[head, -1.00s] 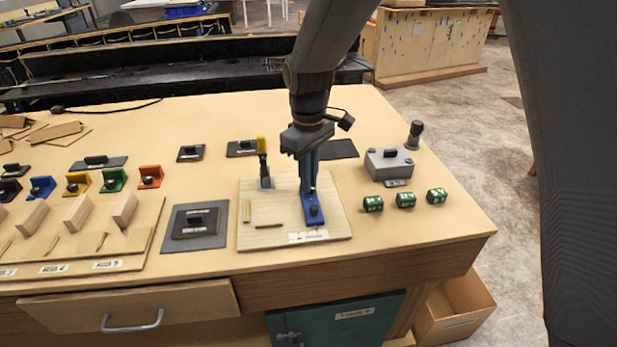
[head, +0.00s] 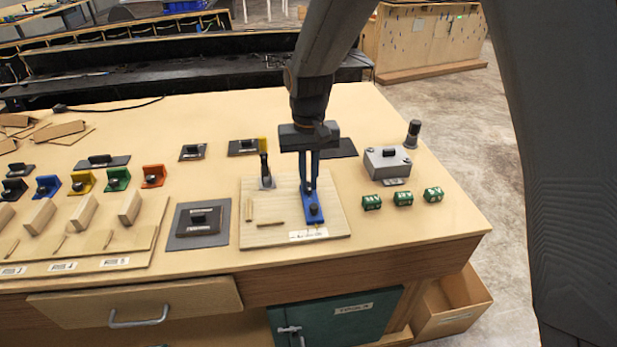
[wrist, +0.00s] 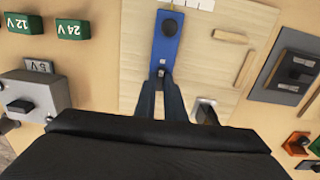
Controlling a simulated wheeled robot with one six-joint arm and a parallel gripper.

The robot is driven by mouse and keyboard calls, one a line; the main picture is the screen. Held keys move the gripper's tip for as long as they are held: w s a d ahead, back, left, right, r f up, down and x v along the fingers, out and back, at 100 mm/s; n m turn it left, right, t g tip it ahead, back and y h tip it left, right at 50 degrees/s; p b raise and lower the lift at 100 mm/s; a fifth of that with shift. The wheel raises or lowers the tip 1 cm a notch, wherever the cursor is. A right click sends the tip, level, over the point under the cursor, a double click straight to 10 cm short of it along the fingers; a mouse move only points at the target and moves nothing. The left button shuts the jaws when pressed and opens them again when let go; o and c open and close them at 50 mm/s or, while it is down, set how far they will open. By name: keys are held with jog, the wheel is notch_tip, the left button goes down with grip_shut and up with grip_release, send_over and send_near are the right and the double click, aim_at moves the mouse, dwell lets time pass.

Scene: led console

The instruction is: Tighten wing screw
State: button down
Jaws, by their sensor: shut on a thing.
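A blue bracket (head: 316,217) lies on a light wooden board (head: 275,236) near the table's front. It also shows in the wrist view (wrist: 165,45), with a dark round knob (wrist: 169,26) on its outer end. My gripper (head: 309,190) points down at the bracket's inner end. In the wrist view its two fingertips (wrist: 160,78) are close together around a small metallic piece (wrist: 161,70), which looks like the wing screw. The fingers hide most of that piece, so its wings and how far it is turned cannot be seen.
A dark upright handle (head: 265,170) stands on the board left of my gripper. A dark plate (head: 181,240) lies further left. A grey box (head: 387,162) and green blocks (head: 403,198) stand to the right. Small wooden strips (head: 268,224) lie on the board.

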jog(key=shift+w+r, duration=0.1)
jog(key=shift+r, duration=0.05)
dwell(0.3)
jog(key=c, duration=1.8)
grip_release()
notch_tip(320, 180, up, 8)
jog(key=shift+f+b, duration=0.15)
jog(key=shift+b, duration=1.1)
